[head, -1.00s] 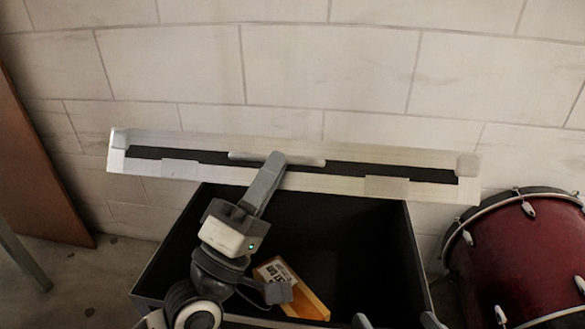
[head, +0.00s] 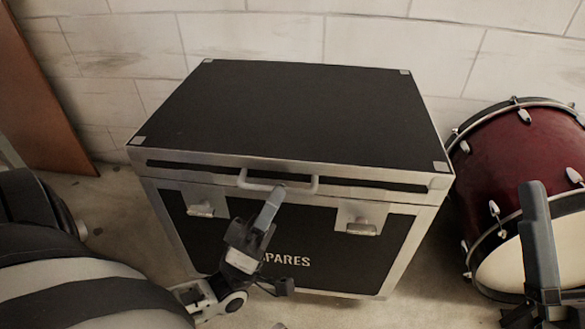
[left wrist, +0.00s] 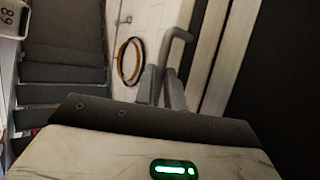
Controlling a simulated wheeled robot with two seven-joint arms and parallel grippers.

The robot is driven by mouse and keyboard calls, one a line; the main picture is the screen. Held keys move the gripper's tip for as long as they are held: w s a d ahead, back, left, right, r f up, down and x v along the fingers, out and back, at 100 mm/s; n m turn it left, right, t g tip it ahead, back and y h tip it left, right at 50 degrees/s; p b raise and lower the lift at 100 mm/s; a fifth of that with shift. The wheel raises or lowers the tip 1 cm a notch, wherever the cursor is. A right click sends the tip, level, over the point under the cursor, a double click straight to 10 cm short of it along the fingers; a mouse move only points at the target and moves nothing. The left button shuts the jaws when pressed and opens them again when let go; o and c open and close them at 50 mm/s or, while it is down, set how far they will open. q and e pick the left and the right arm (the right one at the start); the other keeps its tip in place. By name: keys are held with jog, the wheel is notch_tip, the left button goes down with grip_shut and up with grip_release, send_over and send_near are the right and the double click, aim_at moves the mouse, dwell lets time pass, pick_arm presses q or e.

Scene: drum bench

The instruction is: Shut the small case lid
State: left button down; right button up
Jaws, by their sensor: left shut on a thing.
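The black case (head: 375,247) with silver edges and the word "SPARES" stands on the floor in the middle of the head view. Its black lid (head: 295,110) lies flat over the opening, its front rim along the top of the body; I see no clear gap. A grey bar handle (head: 300,184) is on the lid's front rim. My left gripper (head: 277,194) is shut on this handle, which also shows between the fingers in the left wrist view (left wrist: 178,60). My right gripper (head: 537,250) shows only partly at the right edge. The case's inside is hidden.
Two silver latches (head: 361,219) sit on the case front. A red bass drum (head: 510,165) stands close on the right. A white block wall (head: 250,35) is behind. A brown board (head: 40,95) leans at the left.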

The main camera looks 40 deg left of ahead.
pick_arm(q)
jog(key=shift+w+a+f, duration=0.35)
jog(key=shift+a+f, duration=0.05)
jog(key=shift+f, duration=0.2)
pick_arm(e)
jog(key=shift+s+d, duration=0.1)
jog(key=shift+d, duration=0.15)
pick_arm(q)
jog(key=c, duration=1.5)
grip_release()
jog(key=shift+f, duration=0.2)
jog(key=shift+d, duration=0.1)
jog(key=shift+s, duration=0.1)
